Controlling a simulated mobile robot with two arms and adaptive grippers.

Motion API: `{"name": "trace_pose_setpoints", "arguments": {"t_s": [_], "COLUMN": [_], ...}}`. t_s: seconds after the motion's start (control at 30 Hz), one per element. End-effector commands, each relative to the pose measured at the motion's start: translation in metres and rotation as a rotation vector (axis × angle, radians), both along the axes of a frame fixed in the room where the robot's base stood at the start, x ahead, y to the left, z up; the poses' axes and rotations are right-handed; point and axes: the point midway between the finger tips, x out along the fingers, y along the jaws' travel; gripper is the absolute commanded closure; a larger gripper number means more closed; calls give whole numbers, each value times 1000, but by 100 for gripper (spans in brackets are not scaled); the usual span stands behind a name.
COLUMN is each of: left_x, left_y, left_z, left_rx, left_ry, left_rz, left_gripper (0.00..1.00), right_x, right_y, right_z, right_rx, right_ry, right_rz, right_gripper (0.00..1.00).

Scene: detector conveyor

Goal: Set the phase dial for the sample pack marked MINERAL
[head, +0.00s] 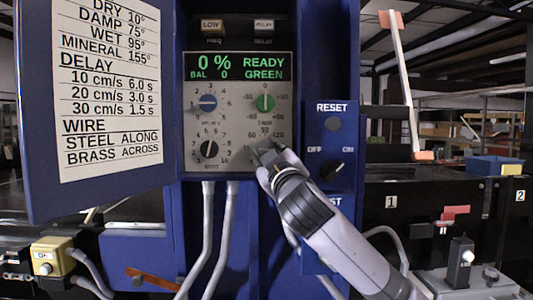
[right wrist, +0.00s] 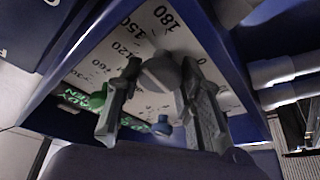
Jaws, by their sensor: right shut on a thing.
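The control panel (head: 237,125) carries a blue dial (head: 207,103), a green dial (head: 265,102), a black dial (head: 209,149) and, at lower right, a dial with a degree scale. My right gripper (head: 262,153) covers that lower-right dial in the head view. In the right wrist view, the grey dial knob (right wrist: 160,72) sits between the fingers of my right gripper (right wrist: 161,82), which is shut on it. Scale figures up to 180 show around it; its pointer direction cannot be told. The chart (head: 108,85) at left reads MINERAL 155°. My left gripper is not in view.
The display (head: 237,66) reads 0 %, BAL 0, READY GREEN. A side panel with a RESET button (head: 333,124) and an OFF/ON switch (head: 332,169) stands close right of my gripper. Grey conduits (head: 206,235) hang below. The open cabinet door (head: 40,190) bounds the left.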

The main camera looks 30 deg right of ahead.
Motion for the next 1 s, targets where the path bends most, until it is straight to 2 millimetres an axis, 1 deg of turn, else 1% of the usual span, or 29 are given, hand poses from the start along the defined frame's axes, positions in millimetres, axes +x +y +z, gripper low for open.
{"name": "trace_pose_setpoints", "arguments": {"t_s": [0.03,0.07,0.33,0.37,0.63,0.73,0.87,1.0], "left_x": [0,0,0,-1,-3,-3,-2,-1], "left_y": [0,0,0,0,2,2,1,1], "left_z": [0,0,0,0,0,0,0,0], "left_rx": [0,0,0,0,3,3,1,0], "left_ry": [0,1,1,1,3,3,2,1], "left_rz": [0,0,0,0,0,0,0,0], "left_gripper": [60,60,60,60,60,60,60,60], "right_x": [0,0,0,0,0,-5,-19,-45], "right_y": [0,0,0,0,0,2,7,15], "right_z": [0,0,0,0,0,-2,-7,-16], "right_rx": [0,0,0,0,0,-1,-2,-3], "right_ry": [1,1,1,1,1,2,1,1], "right_rz": [0,0,0,0,1,1,1,2], "right_gripper": [94,65,47,46,46,46,46,46]}}
